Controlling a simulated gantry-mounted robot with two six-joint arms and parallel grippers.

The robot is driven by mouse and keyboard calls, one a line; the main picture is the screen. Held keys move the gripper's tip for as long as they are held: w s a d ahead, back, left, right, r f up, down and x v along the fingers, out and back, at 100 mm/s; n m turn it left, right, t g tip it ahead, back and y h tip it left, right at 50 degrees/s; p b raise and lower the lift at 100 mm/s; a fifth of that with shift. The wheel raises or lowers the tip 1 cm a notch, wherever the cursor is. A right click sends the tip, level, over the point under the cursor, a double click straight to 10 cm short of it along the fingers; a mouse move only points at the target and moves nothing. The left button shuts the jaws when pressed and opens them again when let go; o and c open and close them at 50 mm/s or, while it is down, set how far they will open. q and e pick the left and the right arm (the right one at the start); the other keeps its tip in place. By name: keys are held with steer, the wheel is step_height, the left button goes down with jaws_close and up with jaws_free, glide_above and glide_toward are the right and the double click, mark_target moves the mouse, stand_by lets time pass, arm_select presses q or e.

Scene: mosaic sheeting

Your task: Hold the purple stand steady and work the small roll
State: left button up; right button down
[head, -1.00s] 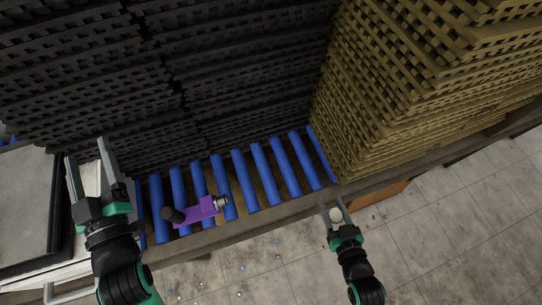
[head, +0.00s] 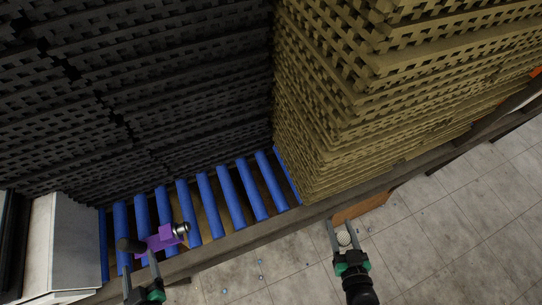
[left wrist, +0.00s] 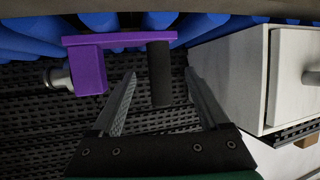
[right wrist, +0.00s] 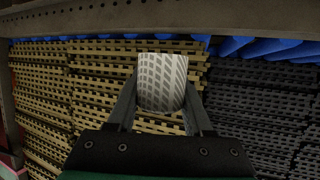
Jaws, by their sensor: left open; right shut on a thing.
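The purple stand (head: 162,239) sits on the blue rollers in the head view, with a dark cylinder (head: 131,245) at its left end and a silver knob (head: 181,230) at its right end. My left gripper (head: 138,266) is open and close to the stand, on its near side. In the left wrist view the dark cylinder (left wrist: 160,75) appears between the open fingers, with no clear contact, and the purple body (left wrist: 88,70) lies left of them. My right gripper (head: 341,236) is shut on the small roll (right wrist: 162,80), which is pale with a grey tread-like pattern.
Blue conveyor rollers (head: 225,192) run along a metal rail (head: 240,240). Dark lattice stacks (head: 130,90) and a tan stack (head: 350,110) stand behind. A white cabinet (head: 80,240) is at the left. The right gripper is over open tiled floor (head: 450,230).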

mark_target(157, 237)
arm_select(q)
steer(key=x, duration=0.9)
steer(key=shift+w+a+b, duration=0.2)
steer(key=shift+w+b, duration=0.15)
steer(key=shift+w, duration=0.05)
jaws_close()
jaws_free()
stand_by(0.3)
